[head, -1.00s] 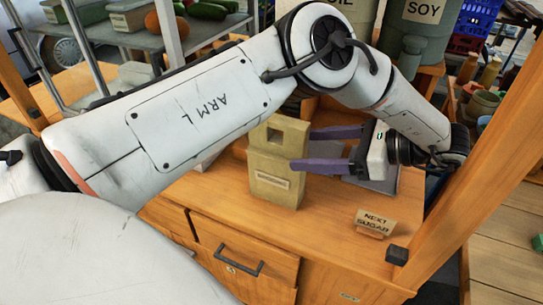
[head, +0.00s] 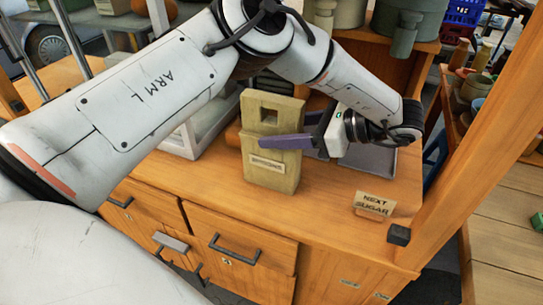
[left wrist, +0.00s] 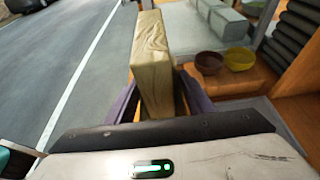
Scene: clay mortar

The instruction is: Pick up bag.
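The bag (head: 270,175) is a tan, upright block-like packet with a square hole near its top and a small label on its front. It stands on the wooden counter. My left gripper (head: 274,131) reaches it from the right, with one purple finger across the bag's front and the other mostly hidden behind it. In the left wrist view the bag (left wrist: 155,60) stands between the two purple fingers (left wrist: 158,98). The fingers look spread around it, and contact is not clear. My right gripper is not in view.
A "NEXT SUGAR" sign (head: 374,206) stands at the counter's (head: 325,205) front right. A grey tray (head: 375,160) lies behind my left gripper. A wooden post (head: 475,130) rises at the right. Two bowls (left wrist: 225,60) sit beyond the bag in the left wrist view.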

